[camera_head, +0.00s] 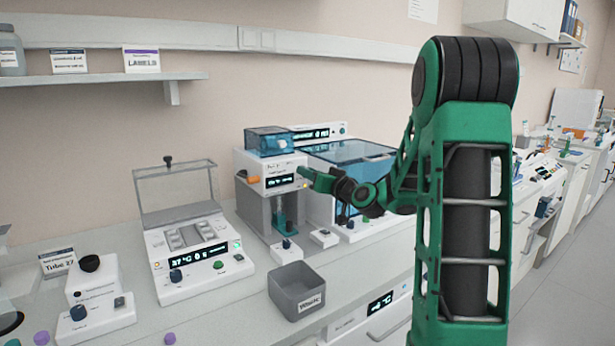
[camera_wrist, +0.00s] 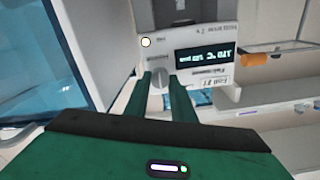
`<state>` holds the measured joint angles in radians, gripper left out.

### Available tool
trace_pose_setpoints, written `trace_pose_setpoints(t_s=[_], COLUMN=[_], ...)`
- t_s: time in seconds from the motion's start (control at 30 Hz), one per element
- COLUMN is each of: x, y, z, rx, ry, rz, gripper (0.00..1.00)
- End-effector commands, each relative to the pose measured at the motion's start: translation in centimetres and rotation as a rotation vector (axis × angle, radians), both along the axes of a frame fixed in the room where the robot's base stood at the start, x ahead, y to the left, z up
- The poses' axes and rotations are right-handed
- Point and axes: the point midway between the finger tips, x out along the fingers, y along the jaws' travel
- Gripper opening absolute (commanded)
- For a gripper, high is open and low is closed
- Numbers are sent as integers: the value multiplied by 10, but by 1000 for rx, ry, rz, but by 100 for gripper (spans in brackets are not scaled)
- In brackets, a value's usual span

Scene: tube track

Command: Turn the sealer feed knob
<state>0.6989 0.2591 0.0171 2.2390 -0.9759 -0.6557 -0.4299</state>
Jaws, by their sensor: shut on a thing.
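The sealer (camera_head: 283,165) is a white bench machine with a blue clear top, a small lit display and a recessed grey front bay. In the wrist view its front panel (camera_wrist: 203,76) appears upside down, with the lit display and an indicator light. The feed knob (camera_wrist: 158,79) is a small grey knob on that panel. My gripper (camera_wrist: 167,82) has its two green fingers on either side of the knob, shut on it. In the head view my gripper (camera_head: 304,173) reaches the panel's right side from the right, and its fingers hide the knob.
A blue-lidded machine (camera_head: 360,155) stands close on the right, under my arm. A grey waste bin (camera_head: 297,291) and a heater block with a clear cover (camera_head: 199,260) stand in front and left.

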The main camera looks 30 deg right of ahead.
Motion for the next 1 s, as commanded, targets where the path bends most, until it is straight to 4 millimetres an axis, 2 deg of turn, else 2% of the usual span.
trace_pose_setpoints(t_s=[0.27,1.0], x=[0,-1], y=[-1,-2], z=[-1,-2], rx=[164,860], ry=[6,31], rz=[-2,-3], gripper=[0,0])
